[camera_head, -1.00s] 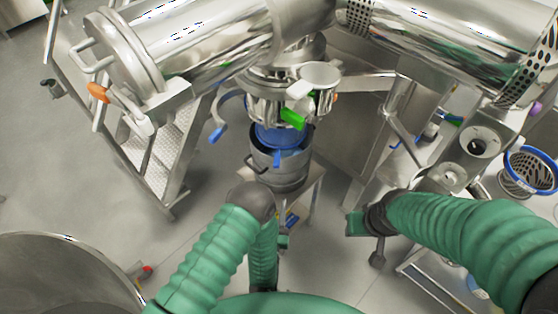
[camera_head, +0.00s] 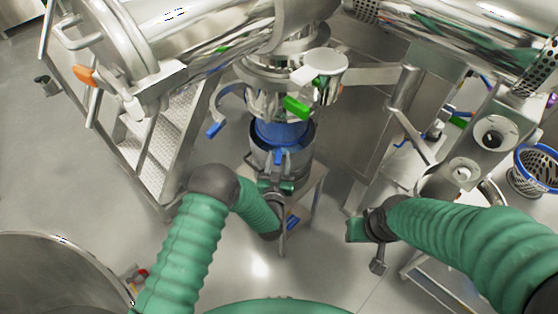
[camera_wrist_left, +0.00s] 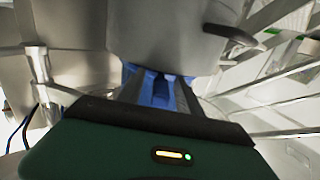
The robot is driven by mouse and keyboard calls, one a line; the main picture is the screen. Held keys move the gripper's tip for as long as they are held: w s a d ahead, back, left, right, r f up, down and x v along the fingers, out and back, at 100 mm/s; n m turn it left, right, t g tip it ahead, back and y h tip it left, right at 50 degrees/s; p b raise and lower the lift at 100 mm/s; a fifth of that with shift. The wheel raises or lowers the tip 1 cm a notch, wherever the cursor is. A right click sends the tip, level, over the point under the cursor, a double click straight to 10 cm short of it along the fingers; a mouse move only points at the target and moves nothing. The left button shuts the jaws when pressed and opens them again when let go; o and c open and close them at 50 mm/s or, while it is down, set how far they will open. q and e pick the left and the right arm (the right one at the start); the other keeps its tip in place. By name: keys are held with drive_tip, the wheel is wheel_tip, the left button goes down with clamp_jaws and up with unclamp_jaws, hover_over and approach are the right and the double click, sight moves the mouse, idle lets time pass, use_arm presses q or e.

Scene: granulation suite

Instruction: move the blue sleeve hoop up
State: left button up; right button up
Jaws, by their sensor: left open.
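The blue sleeve hoop (camera_head: 282,132) sits below the machine's steel outlet, at the mouth of a steel container (camera_head: 298,172). A blue tab (camera_head: 278,157) hangs down on its near side. My left gripper (camera_head: 277,174) is just below this tab, in front of the container. In the left wrist view, blue material (camera_wrist_left: 158,90) shows between and beyond the two open fingers of the left gripper (camera_wrist_left: 158,84); contact cannot be told. My right gripper (camera_head: 366,236) is apart, to the right of the container; its jaw opening is unclear.
A green handle (camera_head: 297,107) and a blue-ended lever (camera_head: 214,130) flank the outlet above. Metal steps (camera_head: 150,150) stand at left, a large round vessel (camera_head: 60,270) at lower left. A blue-rimmed basket (camera_head: 535,170) is at far right.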

use_arm(q)
drive_tip(key=shift+a, duration=0.2)
drive_tip(key=shift+s+d, duration=0.1)
drive_tip(key=shift+d, duration=0.05)
clamp_jaws()
drive_tip(key=shift+r, duration=0.1)
idle(1.0)
